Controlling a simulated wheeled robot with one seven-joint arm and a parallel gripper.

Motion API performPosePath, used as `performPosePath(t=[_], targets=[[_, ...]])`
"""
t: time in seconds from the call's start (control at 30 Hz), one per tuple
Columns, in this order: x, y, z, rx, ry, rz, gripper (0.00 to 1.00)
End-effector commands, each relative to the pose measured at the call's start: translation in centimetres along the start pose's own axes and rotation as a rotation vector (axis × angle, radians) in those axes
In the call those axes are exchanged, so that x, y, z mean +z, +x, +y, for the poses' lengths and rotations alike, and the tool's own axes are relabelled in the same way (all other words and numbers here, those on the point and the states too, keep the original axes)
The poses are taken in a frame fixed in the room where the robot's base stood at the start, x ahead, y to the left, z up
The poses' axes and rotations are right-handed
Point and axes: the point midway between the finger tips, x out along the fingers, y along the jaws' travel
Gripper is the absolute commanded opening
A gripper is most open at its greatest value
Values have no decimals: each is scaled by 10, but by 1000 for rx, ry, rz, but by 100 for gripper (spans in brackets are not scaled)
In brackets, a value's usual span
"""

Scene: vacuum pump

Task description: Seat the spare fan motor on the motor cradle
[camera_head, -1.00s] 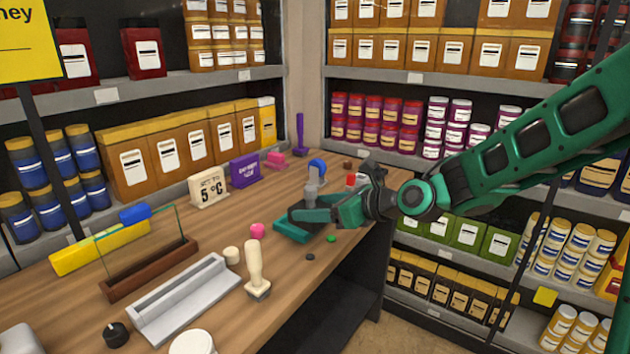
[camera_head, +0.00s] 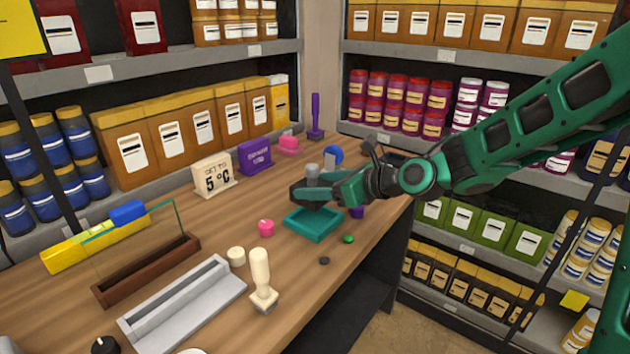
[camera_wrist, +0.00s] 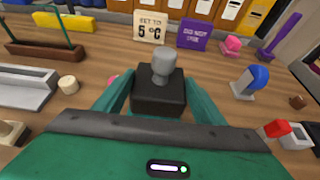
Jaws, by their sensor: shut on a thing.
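My gripper (camera_head: 312,192) is shut on a dark box-shaped block with a grey knob on top, which I take to be the spare fan motor (camera_wrist: 158,97). In the wrist view the block stands upright between my two teal fingers. In the head view my fingers partly hide it, and it is above a shallow teal square tray (camera_head: 313,225). The tray looks empty where its inside shows. I cannot tell for sure which thing is the motor cradle; the teal tray is one candidate, the grey channel-shaped piece (camera_head: 183,306) at front left another.
A cream handled stamp (camera_head: 262,283), a cream cylinder (camera_head: 236,257) and a pink knob (camera_head: 266,228) stand left of the tray. A green disc (camera_head: 348,239) lies to its right. A blue-topped piece (camera_wrist: 254,78) and a red-topped one (camera_wrist: 277,129) stand nearby. A glass plate in a brown base (camera_head: 148,272) stands left.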

Motion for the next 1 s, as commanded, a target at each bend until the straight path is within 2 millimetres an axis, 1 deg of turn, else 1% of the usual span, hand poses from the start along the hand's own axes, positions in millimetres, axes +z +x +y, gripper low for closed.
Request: performPosePath(t=[0.3, 0.5, 0.7, 1.0], targets=[[-23, 6, -4, -5, 4, -3, 18], [-32, 10, -4, -4, 3, -3, 18], [-35, 12, -4, -5, 2, -3, 18], [-35, 12, -4, -5, 2, -3, 18]])
